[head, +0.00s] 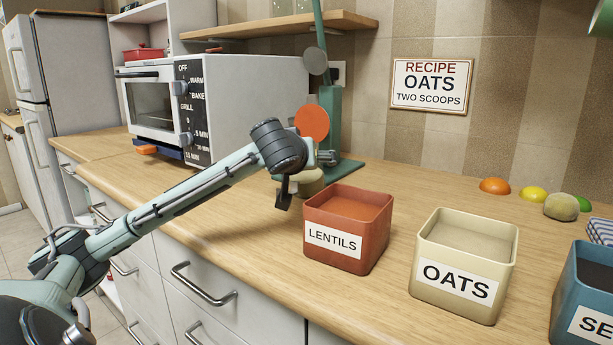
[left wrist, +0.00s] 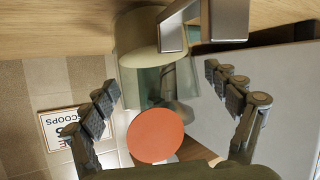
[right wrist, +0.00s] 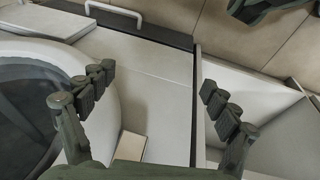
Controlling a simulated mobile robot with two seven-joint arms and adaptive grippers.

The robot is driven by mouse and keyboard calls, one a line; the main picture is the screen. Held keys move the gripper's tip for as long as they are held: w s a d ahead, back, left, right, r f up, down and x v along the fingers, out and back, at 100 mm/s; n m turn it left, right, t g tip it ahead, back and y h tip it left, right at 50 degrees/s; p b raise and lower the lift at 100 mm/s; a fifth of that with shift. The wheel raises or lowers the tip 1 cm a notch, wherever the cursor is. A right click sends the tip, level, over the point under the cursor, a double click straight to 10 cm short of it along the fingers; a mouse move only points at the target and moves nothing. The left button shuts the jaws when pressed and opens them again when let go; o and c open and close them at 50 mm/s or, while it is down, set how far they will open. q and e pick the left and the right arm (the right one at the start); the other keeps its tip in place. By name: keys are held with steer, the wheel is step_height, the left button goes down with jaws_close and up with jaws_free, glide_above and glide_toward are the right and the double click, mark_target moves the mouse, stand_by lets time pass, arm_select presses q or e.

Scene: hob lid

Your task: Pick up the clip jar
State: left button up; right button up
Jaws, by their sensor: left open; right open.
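A clear greenish glass jar (left wrist: 148,68), which looks like the clip jar, shows upside down in the left wrist view, pale in its part nearest the counter. In the head view only a beige part of it (head: 311,184) shows, behind my left gripper. My left gripper (head: 305,174) is open just in front of the jar. In the left wrist view the jar appears beyond and between the spread fingers (left wrist: 165,90), apparently not gripped. My right gripper (right wrist: 155,88) is open and empty, away from the counter items; it is not in the head view.
A green post (head: 331,115) with an orange disc (head: 312,122) stands behind the left gripper. The lentils box (head: 345,225), oats box (head: 462,262) and a blue box (head: 586,290) stand to the right. An oven (head: 245,90) stands left. A metal bracket-like piece (left wrist: 230,20) overlaps the jar in the left wrist view.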

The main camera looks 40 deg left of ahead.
arm_select(q)
steer(key=shift+w+a+f, duration=0.1)
steer(key=shift+w+a, duration=0.05)
steer(key=shift+w, duration=0.15)
arm_select(e)
steer(key=shift+w+f, duration=0.2)
steer(key=shift+w, duration=0.1)
arm_select(q)
steer(key=shift+c, duration=0.5)
steer(key=c, duration=1.4)
steer(key=shift+c, duration=0.6)
arm_select(e)
steer(key=shift+d+r, duration=0.1)
steer(key=shift+r, duration=0.1)
